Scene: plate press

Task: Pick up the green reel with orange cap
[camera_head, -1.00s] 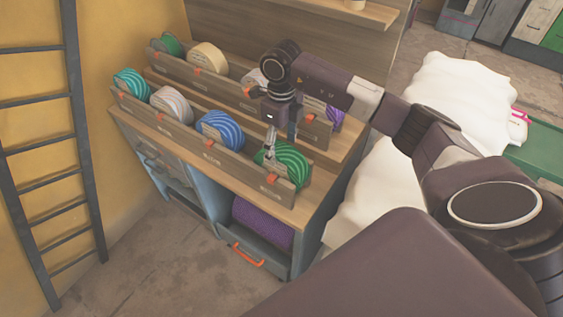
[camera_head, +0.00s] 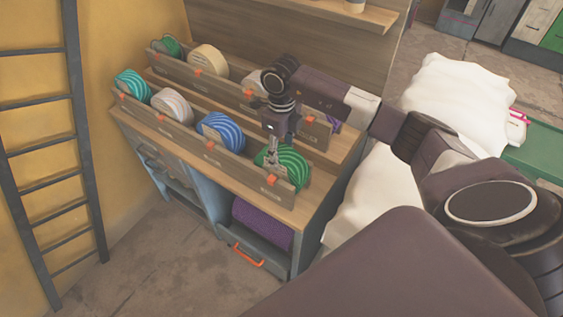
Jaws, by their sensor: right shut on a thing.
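The green striped reel (camera_head: 294,168) stands upright at the right end of the front wooden rack (camera_head: 236,172). An orange tab (camera_head: 271,180) shows on the rack front just below it; I cannot tell whether an orange cap is on the reel itself. My right gripper (camera_head: 271,158) reaches down from above at the reel's left edge. Its fingers are shut on the green reel, which still sits in the rack. The gripper and wrist hide part of the reel's upper left side. My left gripper is not in view.
Blue (camera_head: 220,132), white (camera_head: 172,106) and teal (camera_head: 131,84) reels stand left in the same rack. A second rack (camera_head: 190,70) behind holds more reels, partly hidden by my arm. A white cloth heap (camera_head: 455,95) lies right; a ladder (camera_head: 75,120) stands left.

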